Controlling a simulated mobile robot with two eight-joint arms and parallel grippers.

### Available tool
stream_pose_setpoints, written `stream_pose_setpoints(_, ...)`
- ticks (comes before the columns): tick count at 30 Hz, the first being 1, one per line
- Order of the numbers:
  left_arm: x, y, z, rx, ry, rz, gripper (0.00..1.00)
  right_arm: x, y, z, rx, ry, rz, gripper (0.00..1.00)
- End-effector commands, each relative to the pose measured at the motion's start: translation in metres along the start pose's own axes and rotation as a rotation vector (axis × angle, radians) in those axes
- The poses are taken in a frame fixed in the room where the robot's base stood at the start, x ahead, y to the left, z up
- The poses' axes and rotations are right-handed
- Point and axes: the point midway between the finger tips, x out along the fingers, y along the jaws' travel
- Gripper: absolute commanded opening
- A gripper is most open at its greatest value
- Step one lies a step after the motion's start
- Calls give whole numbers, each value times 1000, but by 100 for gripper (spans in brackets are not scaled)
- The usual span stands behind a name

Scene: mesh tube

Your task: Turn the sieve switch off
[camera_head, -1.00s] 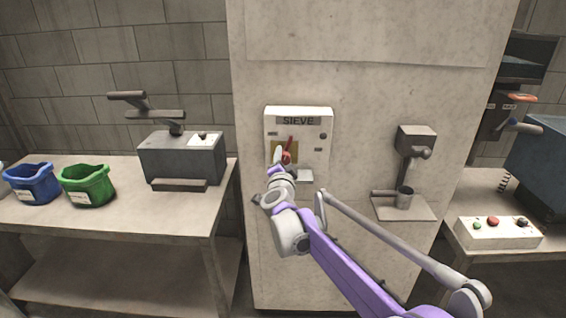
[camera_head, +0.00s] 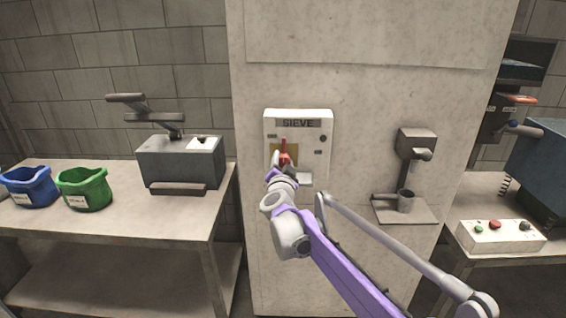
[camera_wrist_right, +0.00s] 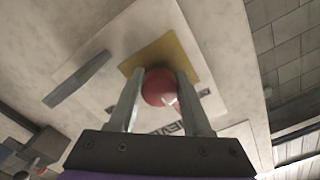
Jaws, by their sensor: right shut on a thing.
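The sieve switch box (camera_head: 322,153) is a white panel labelled SIEVE on the pale column. It has a yellow plate (camera_wrist_right: 185,55) and a red lever with a red ball knob (camera_wrist_right: 158,86). My right gripper (camera_head: 281,160) is at the lever, shut on the red knob. In the right wrist view the knob sits between the two fingers (camera_wrist_right: 160,98), in front of the yellow plate. The gripper partly hides the knob and lower lever in the head view. The SIEVE label (camera_head: 298,123) looks grey. My left gripper is not in view.
A table at left holds a grey machine (camera_head: 180,160), a green bin (camera_head: 84,190) and a blue bin (camera_head: 30,188). A button box (camera_head: 500,236) is at right.

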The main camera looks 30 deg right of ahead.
Motion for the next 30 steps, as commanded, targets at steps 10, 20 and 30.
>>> stream_pose_setpoints(10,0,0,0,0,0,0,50,0,0,0,-1,0,0,79)
stream_pose_setpoints(20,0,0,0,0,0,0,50,-4,0,0,0,0,-1,79)
stream_pose_setpoints(30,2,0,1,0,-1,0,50,-65,-1,0,1,-1,-2,79)
